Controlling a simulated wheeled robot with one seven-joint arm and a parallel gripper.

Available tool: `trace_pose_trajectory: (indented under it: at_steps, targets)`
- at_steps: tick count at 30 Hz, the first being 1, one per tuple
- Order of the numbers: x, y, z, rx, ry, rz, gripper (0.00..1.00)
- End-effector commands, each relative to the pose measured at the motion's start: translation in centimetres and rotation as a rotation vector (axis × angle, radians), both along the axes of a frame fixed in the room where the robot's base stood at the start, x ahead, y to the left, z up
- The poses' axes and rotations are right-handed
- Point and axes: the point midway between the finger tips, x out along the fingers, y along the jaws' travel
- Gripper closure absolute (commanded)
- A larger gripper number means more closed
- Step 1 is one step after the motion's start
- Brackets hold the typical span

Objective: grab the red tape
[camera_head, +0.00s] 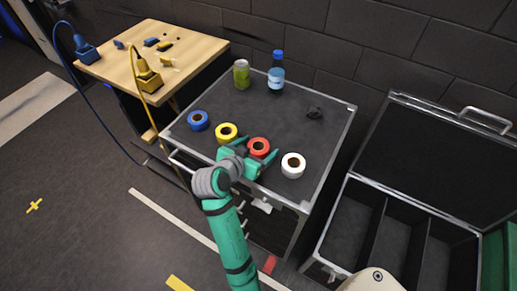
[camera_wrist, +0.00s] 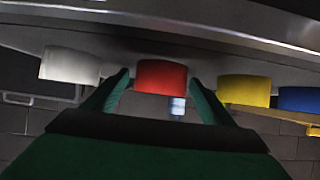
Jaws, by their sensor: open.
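The red tape (camera_head: 259,147) is a roll lying flat on the top of a dark case with metal edges (camera_head: 325,140), near its front edge. My gripper (camera_head: 257,150) is open, with its teal fingers at the near side of the red tape, one finger toward each side. In the wrist view the red tape (camera_wrist: 161,77) shows between the two fingertips (camera_wrist: 158,80). I cannot tell how far the fingers reach around it. Nothing is held.
A white tape roll (camera_head: 293,165) lies to the right; yellow (camera_head: 226,132) and blue (camera_head: 198,120) rolls lie to the left. A can (camera_head: 241,75) and a bottle (camera_head: 277,74) stand behind. An open compartmented case (camera_head: 346,222) is at right, a wooden table (camera_head: 190,45) at left.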

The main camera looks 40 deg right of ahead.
Motion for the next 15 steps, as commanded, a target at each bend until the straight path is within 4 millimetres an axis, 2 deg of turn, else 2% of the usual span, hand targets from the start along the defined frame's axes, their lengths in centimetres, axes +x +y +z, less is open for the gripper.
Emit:
trace_pose_trajectory:
  at_steps: [4,9,10,15]
  targets:
    - [0.0,0.0,0.01,0.0,0.0,0.0,0.22]
    - [-0.01,0.04,0.01,0.0,0.0,0.0,0.63]
    - [0.0,0.04,0.01,0.0,0.0,0.0,0.67]
    - [0.0,0.04,0.03,-0.001,0.0,0.0,0.68]
